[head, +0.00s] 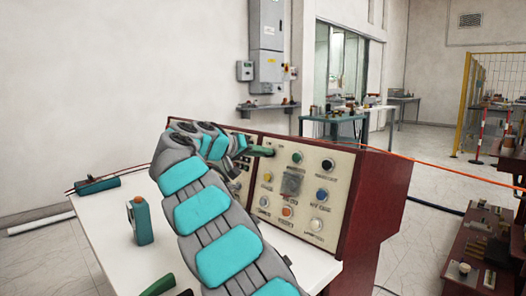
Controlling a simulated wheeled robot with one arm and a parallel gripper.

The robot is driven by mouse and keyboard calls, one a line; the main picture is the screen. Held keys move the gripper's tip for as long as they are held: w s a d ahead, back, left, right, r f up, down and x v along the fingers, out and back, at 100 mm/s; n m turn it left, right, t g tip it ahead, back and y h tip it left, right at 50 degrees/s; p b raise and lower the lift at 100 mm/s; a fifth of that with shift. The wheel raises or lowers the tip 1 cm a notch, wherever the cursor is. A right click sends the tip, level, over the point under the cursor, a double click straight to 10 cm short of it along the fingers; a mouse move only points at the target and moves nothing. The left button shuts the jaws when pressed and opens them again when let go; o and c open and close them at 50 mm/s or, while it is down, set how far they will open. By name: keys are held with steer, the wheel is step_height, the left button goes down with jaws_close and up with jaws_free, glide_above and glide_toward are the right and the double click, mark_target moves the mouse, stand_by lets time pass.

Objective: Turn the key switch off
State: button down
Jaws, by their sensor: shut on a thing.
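The red control console (376,205) has a cream front panel (268,209) with several round buttons and knobs.
The white tabletop (110,236) in front of the console holds a teal box (139,220) with an orange top and a teal device (97,185). An orange cable (440,172) runs off to the right. Open floor lies beyond.

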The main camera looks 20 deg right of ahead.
steer(key=shift+n, duration=0.8)
steer(key=c, duration=1)
jaws_free()
steer(key=shift+a, duration=0.15)
steer(key=v, duration=0.7)
steer(key=shift+a, duration=0.3)
